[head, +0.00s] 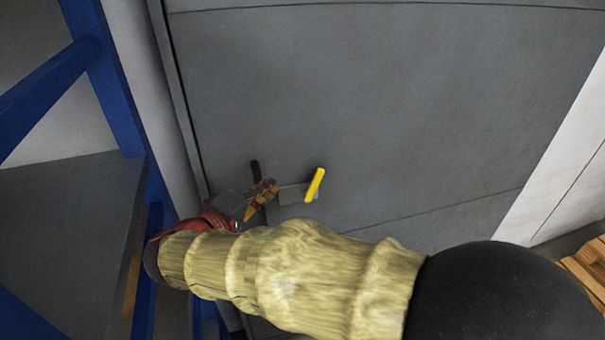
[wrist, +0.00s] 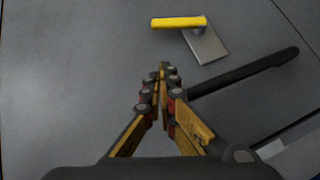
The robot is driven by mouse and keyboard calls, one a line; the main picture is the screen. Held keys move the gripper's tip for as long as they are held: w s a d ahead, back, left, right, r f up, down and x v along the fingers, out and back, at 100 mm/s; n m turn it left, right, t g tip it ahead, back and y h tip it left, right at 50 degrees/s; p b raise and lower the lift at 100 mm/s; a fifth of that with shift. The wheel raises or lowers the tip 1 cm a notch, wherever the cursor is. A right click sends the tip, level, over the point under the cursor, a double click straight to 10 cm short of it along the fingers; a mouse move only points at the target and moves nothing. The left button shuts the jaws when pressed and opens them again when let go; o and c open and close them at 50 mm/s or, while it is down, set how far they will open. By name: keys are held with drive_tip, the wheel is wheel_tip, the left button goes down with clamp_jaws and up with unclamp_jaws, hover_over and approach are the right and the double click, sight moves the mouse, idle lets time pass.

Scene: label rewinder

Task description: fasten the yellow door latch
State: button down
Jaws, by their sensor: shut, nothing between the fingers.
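The yellow door latch (head: 315,185) is a short yellow handle on a grey metal plate on the grey door panel. In the wrist view the yellow latch (wrist: 179,22) lies across the top, with its tilted plate (wrist: 205,44) below it. My gripper (head: 272,187) is at the left of the latch in the head view. In the wrist view my gripper (wrist: 163,68) is shut and empty, its fingertips a little below the latch and apart from it in the picture. I cannot tell the depth gap to the door.
A black bar handle (wrist: 245,75) runs on the door right of my fingers in the wrist view; its end (head: 255,170) shows in the head view. A blue frame (head: 95,60) stands at the left. The grey door (head: 400,90) is clear above and right of the latch.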

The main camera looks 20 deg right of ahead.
sight(313, 184)
drive_tip(key=b+x, duration=0.1)
drive_tip(key=x, duration=0.8)
drive_tip(key=shift+d+f+b, duration=0.15)
drive_tip(key=shift+b, duration=0.25)
drive_tip(key=d, duration=0.2)
drive_tip(key=d+f, duration=0.1)
drive_tip(key=shift+w+d+b, duration=0.1)
drive_tip(key=shift+w+b, duration=0.2)
drive_tip(key=shift+b, duration=0.1)
drive_tip(key=shift+d+f, duration=0.2)
drive_tip(key=shift+d, duration=0.25)
drive_tip(key=shift+d, duration=0.1)
drive_tip(key=shift+d+r+y+b, duration=0.1)
drive_tip(key=shift+d+y+b, duration=0.2)
drive_tip(key=shift+b, duration=0.05)
